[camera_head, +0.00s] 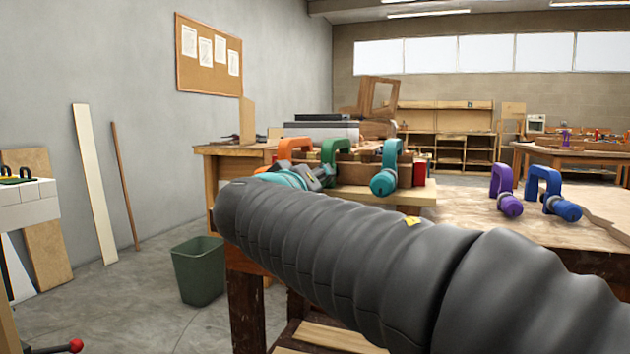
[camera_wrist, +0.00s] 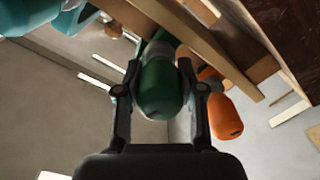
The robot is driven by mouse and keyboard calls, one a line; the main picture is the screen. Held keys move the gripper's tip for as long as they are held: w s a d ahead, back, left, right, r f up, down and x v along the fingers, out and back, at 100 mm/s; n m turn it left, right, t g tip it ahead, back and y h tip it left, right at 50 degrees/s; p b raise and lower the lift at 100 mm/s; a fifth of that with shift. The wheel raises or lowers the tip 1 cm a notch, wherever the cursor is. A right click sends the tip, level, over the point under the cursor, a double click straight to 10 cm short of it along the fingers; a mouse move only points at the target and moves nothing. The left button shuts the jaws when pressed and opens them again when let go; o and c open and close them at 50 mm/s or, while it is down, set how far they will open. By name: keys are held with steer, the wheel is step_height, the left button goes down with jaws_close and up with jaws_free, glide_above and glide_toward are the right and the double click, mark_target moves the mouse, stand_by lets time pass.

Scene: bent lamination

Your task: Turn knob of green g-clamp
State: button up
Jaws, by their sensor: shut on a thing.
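The green g-clamp (camera_head: 336,152) sits on the wooden workpiece at the bench corner, between an orange clamp (camera_head: 293,148) and a teal clamp (camera_head: 390,160). In the wrist view its rounded green knob (camera_wrist: 162,92) lies between the two black fingers of my gripper (camera_wrist: 160,70). My gripper is shut on this knob, one finger on each side. In the head view my gripper (camera_head: 318,176) is in front of the green clamp's lower part, so the knob is hidden there.
The orange knob (camera_wrist: 224,112) is close beside my right finger in the wrist view. The teal knob (camera_wrist: 28,14) is at the upper left. Purple (camera_head: 504,188) and blue (camera_head: 552,192) clamps stand to the right on the bench. A green bin (camera_head: 199,272) is on the floor.

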steer(key=m, duration=0.5)
steer(key=shift+m, duration=0.3)
steer(key=m, duration=1.6)
steer(key=shift+m, duration=0.3)
steer(key=o, duration=1.1)
steer(key=shift+w, duration=0.1)
steer(key=shift+o, duration=0.2)
